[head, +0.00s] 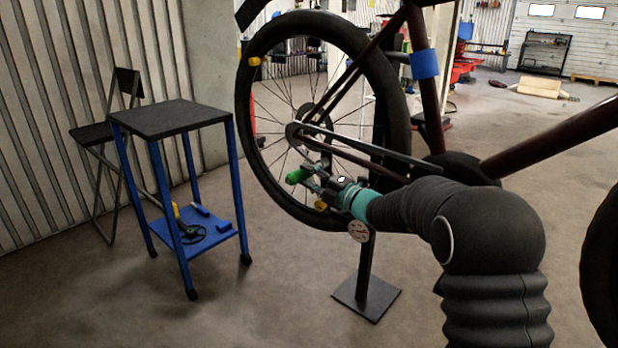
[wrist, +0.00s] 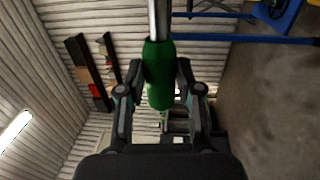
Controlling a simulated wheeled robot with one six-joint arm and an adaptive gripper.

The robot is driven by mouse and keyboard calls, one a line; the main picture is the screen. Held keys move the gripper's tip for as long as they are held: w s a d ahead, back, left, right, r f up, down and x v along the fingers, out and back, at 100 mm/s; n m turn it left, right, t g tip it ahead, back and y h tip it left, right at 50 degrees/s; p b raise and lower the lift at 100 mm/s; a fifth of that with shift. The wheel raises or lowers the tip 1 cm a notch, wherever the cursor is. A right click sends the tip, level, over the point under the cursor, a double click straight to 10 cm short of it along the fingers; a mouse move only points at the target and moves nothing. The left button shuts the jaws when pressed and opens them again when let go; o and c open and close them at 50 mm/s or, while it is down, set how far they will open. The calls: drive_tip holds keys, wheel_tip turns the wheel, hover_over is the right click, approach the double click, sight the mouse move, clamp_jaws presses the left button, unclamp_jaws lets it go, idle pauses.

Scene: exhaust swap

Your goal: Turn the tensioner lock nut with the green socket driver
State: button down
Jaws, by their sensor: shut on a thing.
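The green socket driver (head: 297,176) is in my gripper (head: 310,183), low beside the bike's rear wheel (head: 262,150). In the wrist view the driver's green handle (wrist: 158,72) lies between the two fingers of my gripper (wrist: 160,80). Its bright metal shaft (wrist: 159,18) runs out of the top edge, so its socket end is out of that view. I cannot make out the tensioner lock nut in either view, nor whether the driver touches anything.
A dark-topped side table (head: 170,118) with blue legs stands left, with small items on its blue lower shelf (head: 192,262). A folding chair (head: 95,134) is behind it. Open floor lies between table and stand.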

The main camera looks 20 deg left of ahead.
drive_tip(key=shift+r+g+h, duration=0.2)
drive_tip(key=shift+g+h, duration=0.3)
drive_tip(key=shift+h, duration=0.5)
drive_tip(key=shift+r+g+h, duration=0.2)
drive_tip(key=shift+g+h, duration=0.2)
drive_tip(key=shift+h, duration=0.7)
drive_tip(key=shift+f+b, duration=0.15)
drive_tip(key=shift+b, duration=0.4)
drive_tip(key=shift+y+b, duration=0.4)
drive_tip(key=shift+b, duration=1)
drive_tip(key=shift+p, duration=0.55)
drive_tip(key=shift+s+a, duration=0.1)
drive_tip(key=shift+s, duration=0.05)
drive_tip(key=shift+s+a, duration=0.3)
drive_tip(key=shift+s, duration=0.45)
